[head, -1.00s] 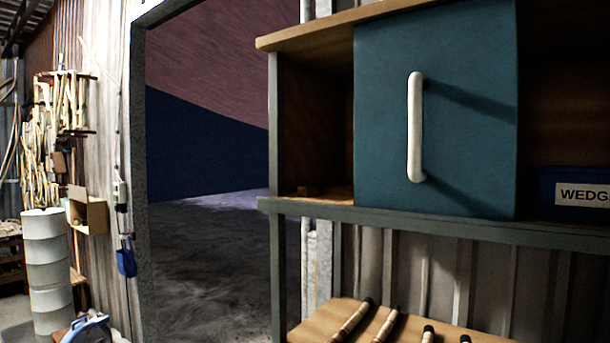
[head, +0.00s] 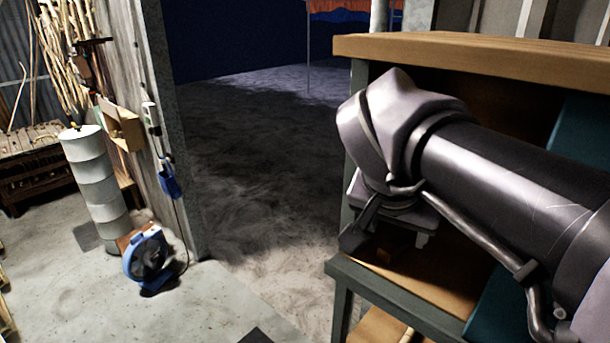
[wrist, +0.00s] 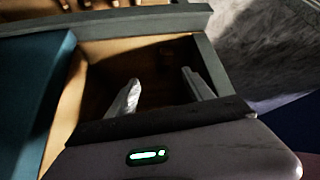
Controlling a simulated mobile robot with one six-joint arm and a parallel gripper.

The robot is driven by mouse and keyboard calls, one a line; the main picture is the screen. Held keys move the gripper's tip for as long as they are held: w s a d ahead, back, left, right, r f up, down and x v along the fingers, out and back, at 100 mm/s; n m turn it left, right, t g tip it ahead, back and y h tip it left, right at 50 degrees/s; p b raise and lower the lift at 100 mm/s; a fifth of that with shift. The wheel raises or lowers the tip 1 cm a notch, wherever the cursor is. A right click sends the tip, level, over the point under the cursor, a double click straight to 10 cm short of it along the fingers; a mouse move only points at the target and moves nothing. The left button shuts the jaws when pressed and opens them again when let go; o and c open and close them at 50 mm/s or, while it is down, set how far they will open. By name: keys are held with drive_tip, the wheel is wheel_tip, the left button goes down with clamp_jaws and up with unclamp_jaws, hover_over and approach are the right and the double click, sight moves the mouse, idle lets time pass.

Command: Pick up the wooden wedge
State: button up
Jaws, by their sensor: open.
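A small brown wooden piece, likely the wedge (head: 394,252), lies on the shelf board (head: 440,288) in the open left bay of the cabinet. It is dark and partly hidden by my gripper. My gripper (head: 388,238) is open in the head view, close above the wedge inside the bay. In the wrist view my gripper (wrist: 160,80) shows two pale fingers spread apart with nothing between them. The bay there is in deep shadow, and I cannot make out the wedge clearly.
The teal sliding door (head: 575,140) stands right of the bay; it also shows at left in the wrist view (wrist: 35,75). The cabinet's top board (head: 470,48) is above my wrist. A blue fan (head: 146,258) sits on the floor at left, beside an open doorway.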

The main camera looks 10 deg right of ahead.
sight(394, 244)
drive_tip(key=x, duration=0.2)
drive_tip(key=w+b+x, duration=0.1)
drive_tip(key=x, duration=0.1)
drive_tip(key=b+x, duration=0.1)
drive_tip(key=x, duration=0.2)
drive_tip(key=shift+w+a+r, duration=0.15)
drive_tip(key=shift+a+r, duration=0.1)
drive_tip(key=b+x, duration=0.2)
drive_tip(key=x, duration=0.2)
drive_tip(key=shift+d+f, duration=0.25)
drive_tip(key=shift+d, duration=0.05)
drive_tip(key=shift+w, duration=0.3)
drive_tip(key=shift+s, duration=0.2)
drive_tip(key=shift+c, duration=0.7)
clamp_jaws()
